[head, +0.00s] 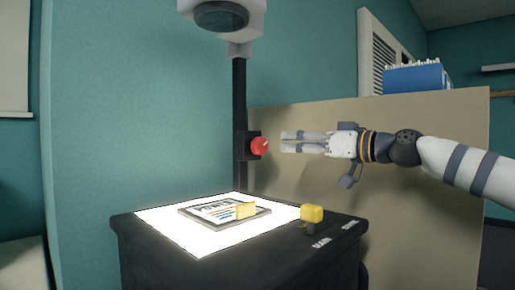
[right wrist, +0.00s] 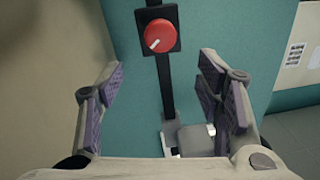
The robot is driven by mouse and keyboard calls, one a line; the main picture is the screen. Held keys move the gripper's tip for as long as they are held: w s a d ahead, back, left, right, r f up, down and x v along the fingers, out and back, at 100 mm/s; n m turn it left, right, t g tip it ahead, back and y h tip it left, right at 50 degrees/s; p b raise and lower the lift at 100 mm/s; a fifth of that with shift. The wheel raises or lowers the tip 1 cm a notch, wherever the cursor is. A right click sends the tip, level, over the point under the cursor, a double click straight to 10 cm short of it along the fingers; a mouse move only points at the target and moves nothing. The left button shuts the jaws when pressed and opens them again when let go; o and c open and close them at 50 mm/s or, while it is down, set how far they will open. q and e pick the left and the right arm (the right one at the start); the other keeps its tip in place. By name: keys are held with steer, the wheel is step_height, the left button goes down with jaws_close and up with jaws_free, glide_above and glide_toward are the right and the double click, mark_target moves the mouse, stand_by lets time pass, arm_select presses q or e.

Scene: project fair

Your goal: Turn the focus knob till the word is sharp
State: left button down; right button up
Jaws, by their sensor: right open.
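The red focus knob (head: 260,146) sits on a dark block on the black upright post of the projector. In the right wrist view the round red knob (right wrist: 159,36) shows a white pointer line toward its lower left. My right gripper (head: 285,142) is level with the knob, just to its right, with fingers pointing at it and a small gap between. In the right wrist view its jaws (right wrist: 155,85) are apart and empty, with the knob ahead between them. A framed sheet (head: 205,217) with dark letters lies on the lit stage. No projected word is in view. My left gripper is not in view.
The projector head (head: 222,18) is above the glowing stage (head: 165,222). A yellow piece (head: 245,211) is on the sheet, and a yellow-topped lever (head: 312,214) is at the box's right. A beige panel (head: 430,150) stands behind my right arm. A blue crate (head: 415,77) is beyond.

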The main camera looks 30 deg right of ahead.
mark_target(264, 145)
steer(key=x, duration=0.6)
steer(key=b+x, duration=0.1)
steer(key=x, duration=0.3)
steer(key=shift+f, duration=0.4)
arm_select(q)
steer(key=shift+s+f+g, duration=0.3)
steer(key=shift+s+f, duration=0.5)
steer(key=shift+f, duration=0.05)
arm_select(e)
steer(key=shift+c, duration=0.3)
steer(key=c, duration=1.1)
steer(key=shift+s+r+m, duration=0.1)
steer(key=shift+r+m, duration=0.15)
steer(key=shift+m, duration=0.15)
steer(key=shift+r+m+p, duration=0.1)
steer(key=shift+m+p, duration=0.4)
steer(key=shift+m, duration=0.4)
steer(key=m, duration=0.2)
steer(key=shift+f+m, duration=0.25)
steer(key=shift+m, duration=0.05)
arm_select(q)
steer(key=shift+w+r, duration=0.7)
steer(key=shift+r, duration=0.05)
arm_select(e)
steer(key=shift+f, duration=0.15)
